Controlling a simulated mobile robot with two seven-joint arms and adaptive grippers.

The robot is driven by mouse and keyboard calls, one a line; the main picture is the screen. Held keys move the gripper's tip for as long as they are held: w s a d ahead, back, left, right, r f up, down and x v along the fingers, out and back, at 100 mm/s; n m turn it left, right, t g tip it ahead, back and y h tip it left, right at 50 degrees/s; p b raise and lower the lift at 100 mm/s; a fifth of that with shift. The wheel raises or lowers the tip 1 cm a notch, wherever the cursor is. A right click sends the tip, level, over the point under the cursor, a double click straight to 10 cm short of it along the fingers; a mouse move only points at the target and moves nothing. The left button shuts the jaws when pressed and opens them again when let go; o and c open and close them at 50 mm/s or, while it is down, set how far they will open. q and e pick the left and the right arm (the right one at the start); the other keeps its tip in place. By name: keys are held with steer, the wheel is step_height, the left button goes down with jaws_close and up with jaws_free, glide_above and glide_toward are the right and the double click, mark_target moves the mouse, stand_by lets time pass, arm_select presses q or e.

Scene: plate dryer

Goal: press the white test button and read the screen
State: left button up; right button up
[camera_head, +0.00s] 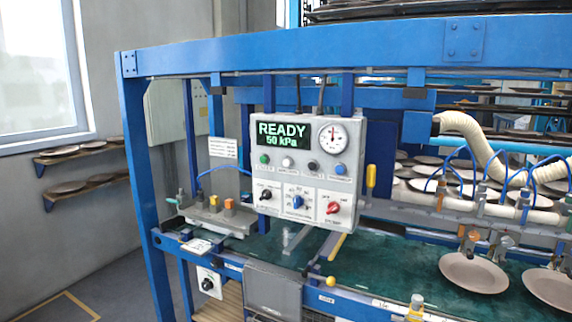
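The grey control box (350,190) hangs from the blue frame. Its dark screen (281,133) shows green text reading "READY" and "50 kPa". Below the screen is a row of buttons: a green button (264,158), a white button (288,161), a black button (313,165) and a blue button (340,168). The labels under them are too small to read. Nothing covers the white button. Neither of my grippers is in view.
The box also carries a round gauge (332,136) and three knobs: black (265,194), blue (298,201) and red (333,207). A blue beam (300,50) crosses above. Plates (473,272) are at the right, by a green belt (400,262). Floor at the left is open.

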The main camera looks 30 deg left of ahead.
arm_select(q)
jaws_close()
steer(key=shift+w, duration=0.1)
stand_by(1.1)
